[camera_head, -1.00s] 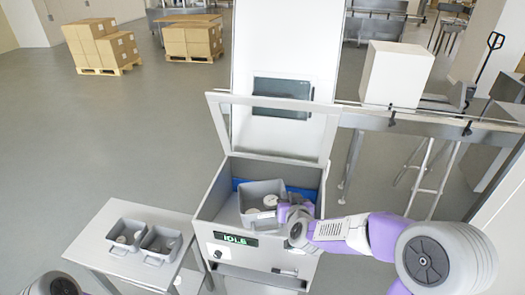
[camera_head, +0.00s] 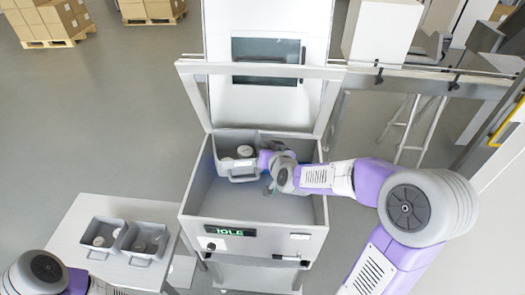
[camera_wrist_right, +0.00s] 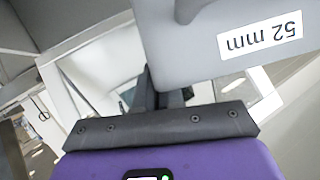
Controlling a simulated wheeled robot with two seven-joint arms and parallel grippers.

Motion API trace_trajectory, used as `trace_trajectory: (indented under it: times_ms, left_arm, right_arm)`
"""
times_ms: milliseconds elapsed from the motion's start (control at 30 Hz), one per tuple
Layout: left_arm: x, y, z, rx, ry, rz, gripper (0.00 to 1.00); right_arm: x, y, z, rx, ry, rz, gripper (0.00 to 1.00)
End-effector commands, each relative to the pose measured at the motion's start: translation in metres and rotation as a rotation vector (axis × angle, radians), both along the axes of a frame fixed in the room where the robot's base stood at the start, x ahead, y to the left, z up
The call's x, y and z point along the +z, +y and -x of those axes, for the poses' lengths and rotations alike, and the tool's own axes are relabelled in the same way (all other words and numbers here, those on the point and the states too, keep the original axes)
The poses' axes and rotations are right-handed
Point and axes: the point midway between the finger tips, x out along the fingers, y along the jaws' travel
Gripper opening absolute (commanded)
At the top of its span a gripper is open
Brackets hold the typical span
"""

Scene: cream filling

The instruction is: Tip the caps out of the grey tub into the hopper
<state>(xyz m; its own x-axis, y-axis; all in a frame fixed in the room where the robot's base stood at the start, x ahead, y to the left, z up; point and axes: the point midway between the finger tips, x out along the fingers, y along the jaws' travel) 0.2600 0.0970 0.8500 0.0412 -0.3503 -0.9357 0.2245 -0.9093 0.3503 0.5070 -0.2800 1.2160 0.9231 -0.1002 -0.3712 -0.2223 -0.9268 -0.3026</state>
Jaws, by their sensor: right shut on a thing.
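The hopper (camera_head: 197,200) is the grey open box on the machine, with its framed lid raised and a green "IDLE" display on its front. A grey tub (camera_head: 221,165) with whitish caps in it is at the hopper's back left, roughly upright. My right gripper (camera_head: 265,160) is shut on the tub's right side. In the right wrist view the tub (camera_wrist_right: 190,50) fills the top right, with a "52 mm" label upside down. The fingertips are partly hidden by the tub. My left arm shows at the bottom left, but its gripper is not visible.
Two more grey tubs with caps, a left one (camera_head: 92,252) and a right one (camera_head: 133,262), stand on a side table (camera_head: 78,215) at left. The raised lid frame (camera_head: 190,100) rises behind the hopper. A rail (camera_head: 430,72) runs to the right.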

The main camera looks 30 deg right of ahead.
Motion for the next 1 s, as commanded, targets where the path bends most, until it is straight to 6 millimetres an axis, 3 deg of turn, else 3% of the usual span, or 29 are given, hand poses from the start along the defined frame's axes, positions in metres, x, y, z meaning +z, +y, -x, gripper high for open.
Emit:
trace_trajectory:
  times_ms: [33,200,467,733,1000]
  left_arm:
    - [-0.012,0.000,0.000,0.000,0.000,0.000,0.43]
    - [-0.027,0.000,0.000,0.000,-0.001,0.000,0.43]
    - [-0.003,0.000,0.000,0.000,-0.001,0.000,0.43]
    - [0.018,0.000,0.000,-0.001,-0.001,0.000,0.43]
    - [-0.001,0.000,0.000,0.000,0.000,0.000,0.43]
  right_arm:
    - [-0.006,-0.003,0.000,-0.003,-0.008,-0.019,0.00]
    - [-0.012,-0.009,0.002,-0.003,-0.024,-0.113,0.00]
    - [-0.019,-0.016,0.003,-0.003,-0.051,-0.275,0.00]
    - [-0.046,-0.024,0.005,-0.005,-0.111,-0.574,0.00]
    - [-0.084,-0.018,0.004,0.000,-0.188,-0.932,0.00]
